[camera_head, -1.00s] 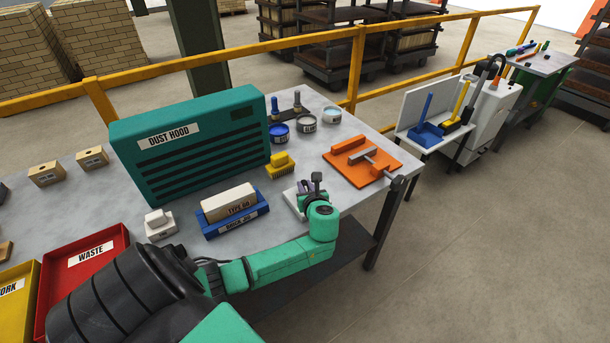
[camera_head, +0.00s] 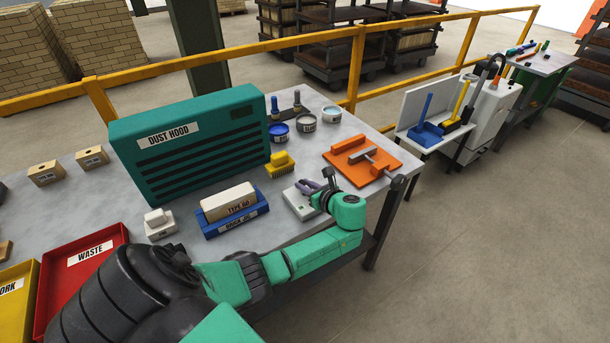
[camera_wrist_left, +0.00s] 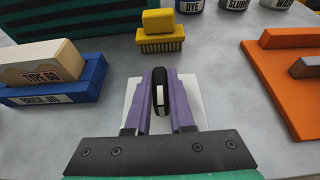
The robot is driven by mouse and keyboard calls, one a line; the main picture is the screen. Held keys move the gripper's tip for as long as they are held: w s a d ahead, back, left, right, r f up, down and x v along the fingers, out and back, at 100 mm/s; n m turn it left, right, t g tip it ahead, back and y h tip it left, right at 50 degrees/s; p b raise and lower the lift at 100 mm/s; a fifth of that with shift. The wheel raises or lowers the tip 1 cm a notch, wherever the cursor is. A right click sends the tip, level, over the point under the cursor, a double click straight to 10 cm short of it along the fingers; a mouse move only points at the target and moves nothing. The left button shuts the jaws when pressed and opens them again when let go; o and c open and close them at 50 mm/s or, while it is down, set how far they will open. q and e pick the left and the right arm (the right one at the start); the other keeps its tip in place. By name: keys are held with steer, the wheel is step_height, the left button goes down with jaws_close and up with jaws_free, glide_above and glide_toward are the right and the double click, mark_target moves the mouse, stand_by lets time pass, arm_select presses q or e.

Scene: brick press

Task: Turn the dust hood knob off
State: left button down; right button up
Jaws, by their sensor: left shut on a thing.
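The teal dust hood (camera_head: 185,165) stands at the back of the grey bench; its lower edge also shows at the top of the left wrist view (camera_wrist_left: 75,25). A black knob (camera_wrist_left: 160,92) with a white mark stands on a white control box (camera_wrist_left: 132,98), which also shows in the head view (camera_head: 297,204) near the bench's front edge. My left gripper (camera_wrist_left: 159,80) has its purple fingers on both sides of the knob and is shut on it. In the head view the gripper (camera_head: 312,187) hides the knob. My right gripper is not in view.
A blue brick jig (camera_head: 238,225) holding a brick stands left of the control box. A yellow brush (camera_head: 281,165) is behind it, and an orange clamp plate (camera_head: 362,162) is to its right. Red (camera_head: 105,240) and yellow trays sit at the bench's left.

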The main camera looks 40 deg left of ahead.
arm_select(q)
steer(key=c, duration=0.8)
jaws_free()
steer(key=b+v, duration=0.1)
steer(key=v, duration=1.3)
steer(key=shift+d+b, duration=0.25)
steer(key=shift+b, duration=0.1)
